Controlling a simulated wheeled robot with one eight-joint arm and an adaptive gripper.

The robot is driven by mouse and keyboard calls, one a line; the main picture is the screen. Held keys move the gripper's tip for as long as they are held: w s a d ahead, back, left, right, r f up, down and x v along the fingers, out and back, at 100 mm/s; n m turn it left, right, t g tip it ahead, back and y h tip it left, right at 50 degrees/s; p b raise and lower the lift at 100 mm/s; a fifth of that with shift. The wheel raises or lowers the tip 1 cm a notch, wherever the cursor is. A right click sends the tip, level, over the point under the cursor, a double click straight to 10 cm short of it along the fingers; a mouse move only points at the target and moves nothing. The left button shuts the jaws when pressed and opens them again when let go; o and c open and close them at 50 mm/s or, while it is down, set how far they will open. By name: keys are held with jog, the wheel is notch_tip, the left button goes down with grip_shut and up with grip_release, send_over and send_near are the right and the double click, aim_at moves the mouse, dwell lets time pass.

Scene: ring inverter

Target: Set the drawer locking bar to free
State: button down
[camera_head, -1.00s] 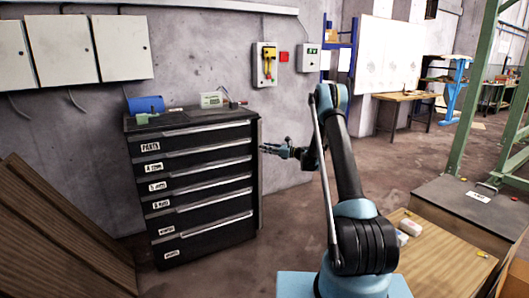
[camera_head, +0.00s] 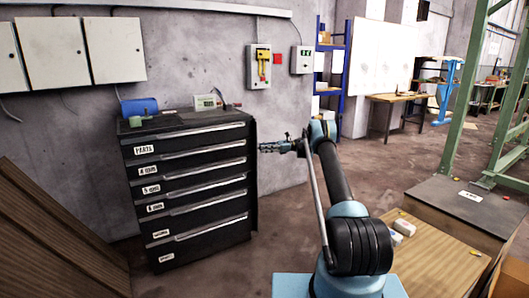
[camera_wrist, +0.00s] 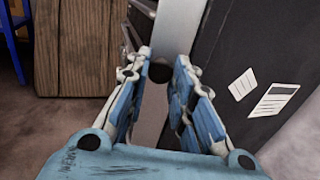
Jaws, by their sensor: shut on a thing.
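The black drawer cabinet (camera_head: 190,143) stands against the wall, its labelled drawers all looking shut. Its locking bar is the light grey upright strip along the cabinet's right front edge; it shows between and beyond my fingers in the wrist view (camera_wrist: 180,28). A dark round knob (camera_wrist: 160,73) sits at the bar, between my fingertips. My gripper (camera_head: 264,147) is at the upper right front edge of the cabinet, shut on this knob. The lower part of the bar is partly hidden by my fingers in the wrist view.
A brown slatted wooden panel (camera_head: 45,240) leans at the left. A wooden table (camera_head: 435,255) stands at the right. The floor in front of the cabinet is clear.

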jog(key=shift+w+n+g, duration=0.2)
jog(key=shift+n+g, duration=0.1)
jog(key=shift+g, duration=0.2)
jog(key=c, duration=1.4)
grip_release()
jog(key=shift+o, duration=0.2)
notch_tip(320, 180, up, 10)
jog(key=shift+d, duration=0.1)
jog(key=shift+c, duration=0.2)
